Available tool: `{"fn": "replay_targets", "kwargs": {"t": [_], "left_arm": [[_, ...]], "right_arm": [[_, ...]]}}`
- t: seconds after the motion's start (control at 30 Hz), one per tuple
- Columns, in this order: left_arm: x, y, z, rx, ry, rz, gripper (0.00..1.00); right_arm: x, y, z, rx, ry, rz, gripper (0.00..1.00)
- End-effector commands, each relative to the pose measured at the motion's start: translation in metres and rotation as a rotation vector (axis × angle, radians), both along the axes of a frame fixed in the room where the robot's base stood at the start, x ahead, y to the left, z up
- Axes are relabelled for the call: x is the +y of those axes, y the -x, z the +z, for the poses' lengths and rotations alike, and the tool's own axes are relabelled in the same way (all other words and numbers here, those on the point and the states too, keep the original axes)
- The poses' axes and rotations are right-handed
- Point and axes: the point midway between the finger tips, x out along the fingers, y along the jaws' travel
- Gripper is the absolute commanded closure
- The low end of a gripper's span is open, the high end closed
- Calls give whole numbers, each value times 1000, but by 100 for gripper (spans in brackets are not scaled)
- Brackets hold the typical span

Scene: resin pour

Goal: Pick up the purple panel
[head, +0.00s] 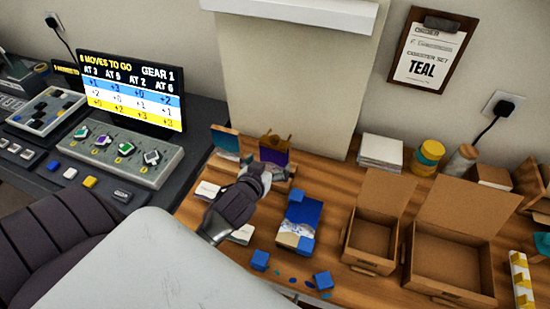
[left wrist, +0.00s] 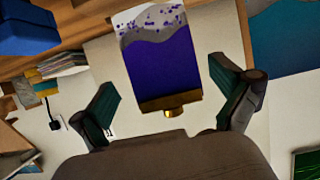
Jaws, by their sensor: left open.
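The purple panel (head: 273,155) stands near the back of the wooden table, with a brown strip and clip along its top. In the left wrist view, the purple panel (left wrist: 160,60) has a grey and white band with purple flecks at one end and a gold-brown strip at the other. My left gripper (head: 266,174) is just in front of it. Its fingers (left wrist: 168,92) are open, apart on either side of the panel's strip end. I cannot tell if they touch it. The wrist hides the panel's lower part in the head view. My right gripper is not in view.
A teal panel (head: 226,142) stands to the left. A blue and white panel (head: 302,213) with blue blocks (head: 323,280) around it lies in front. Open cardboard boxes (head: 375,242) stand right. A console with a screen (head: 135,92) is left.

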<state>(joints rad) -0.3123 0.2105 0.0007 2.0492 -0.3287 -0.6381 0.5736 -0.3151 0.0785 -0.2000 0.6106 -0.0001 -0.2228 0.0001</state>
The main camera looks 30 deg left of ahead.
Motion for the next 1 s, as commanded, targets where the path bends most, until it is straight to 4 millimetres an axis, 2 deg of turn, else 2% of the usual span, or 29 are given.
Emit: {"fn": "replay_targets", "kwargs": {"t": [0.27, 0.5, 0.77, 1.0], "left_arm": [[6, -22, -12, 3, -3, 0, 0], [12, -46, -25, 0, -1, -2, 0], [12, -48, -27, 1, 0, -1, 0], [12, -48, -27, 1, 0, -1, 40]], "right_arm": [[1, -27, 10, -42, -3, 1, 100], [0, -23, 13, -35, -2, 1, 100], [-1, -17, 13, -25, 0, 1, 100], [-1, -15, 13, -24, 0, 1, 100]]}}
